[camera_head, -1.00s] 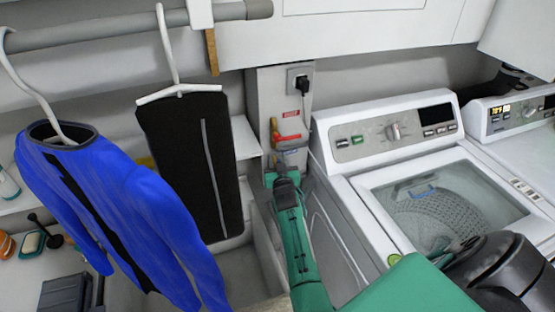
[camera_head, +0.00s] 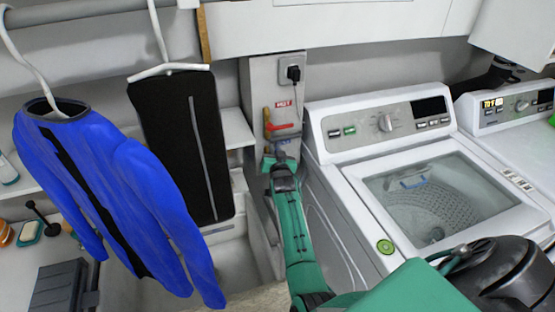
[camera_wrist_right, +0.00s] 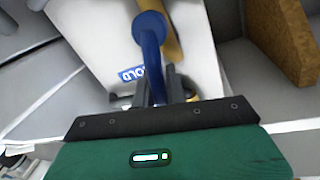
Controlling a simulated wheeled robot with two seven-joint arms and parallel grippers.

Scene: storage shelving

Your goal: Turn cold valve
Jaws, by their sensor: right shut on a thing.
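The cold valve's blue handle (camera_wrist_right: 150,48) stands out from a white panel in the right wrist view. A blue label (camera_wrist_right: 131,74) reading COLD, seen upside down, is beside it. My right gripper (camera_wrist_right: 163,88) is shut on the blue handle, with a finger on each side. In the head view my right gripper (camera_head: 281,163) is at the wall panel, just below the red handle (camera_head: 281,128), and the blue handle is hidden or too small to make out. My left gripper is not in view.
A red label (camera_head: 284,104) and a plug (camera_head: 293,73) are above the valves. A washer (camera_head: 385,122) stands close on the right. A black garment (camera_head: 180,140) and a blue top (camera_head: 95,180) hang on the left. A brown block (camera_wrist_right: 282,40) is beside the panel.

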